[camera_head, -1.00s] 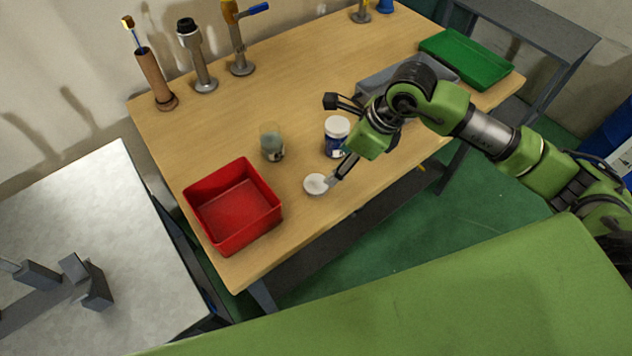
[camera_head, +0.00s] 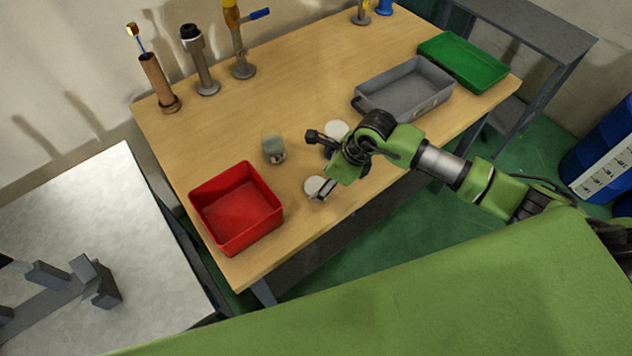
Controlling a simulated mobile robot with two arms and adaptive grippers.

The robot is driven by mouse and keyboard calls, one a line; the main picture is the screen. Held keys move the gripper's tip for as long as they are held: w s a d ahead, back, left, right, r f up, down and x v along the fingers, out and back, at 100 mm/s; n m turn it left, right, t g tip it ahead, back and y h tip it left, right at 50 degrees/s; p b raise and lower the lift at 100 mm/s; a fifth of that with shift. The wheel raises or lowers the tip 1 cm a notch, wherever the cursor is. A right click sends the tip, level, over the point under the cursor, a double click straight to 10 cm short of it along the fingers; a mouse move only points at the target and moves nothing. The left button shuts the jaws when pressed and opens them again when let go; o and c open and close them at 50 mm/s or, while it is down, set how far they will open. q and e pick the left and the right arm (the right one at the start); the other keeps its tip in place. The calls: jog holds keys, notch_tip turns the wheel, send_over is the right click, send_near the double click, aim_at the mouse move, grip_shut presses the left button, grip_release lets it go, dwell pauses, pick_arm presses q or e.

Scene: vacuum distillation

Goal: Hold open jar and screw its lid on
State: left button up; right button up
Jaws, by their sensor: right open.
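An open clear glass jar (camera_head: 273,150) with dull greenish contents stands upright on the wooden table, right of the red bin. A round white lid (camera_head: 312,186) lies on the table near its front edge, to the lower right of the jar. My right gripper (camera_head: 316,165) is open and empty, with its fingers spread wide. Its lower finger overlaps the lid's right part in the view; I cannot tell whether they touch. A second jar with a white cap (camera_head: 336,129) stands behind the gripper, its body mostly hidden. My left gripper is not in view.
A red bin (camera_head: 205,233) stands at the table's front left. A grey tray (camera_head: 365,103) and a green tray (camera_head: 430,45) lie at the right. Several metal fittings, including a tap (camera_head: 240,50), stand along the back.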

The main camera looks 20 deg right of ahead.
jog(key=shift+x, duration=0.95)
jog(key=c, duration=0.7)
jog(key=shift+c, duration=0.2)
jog(key=shift+r, duration=0.15)
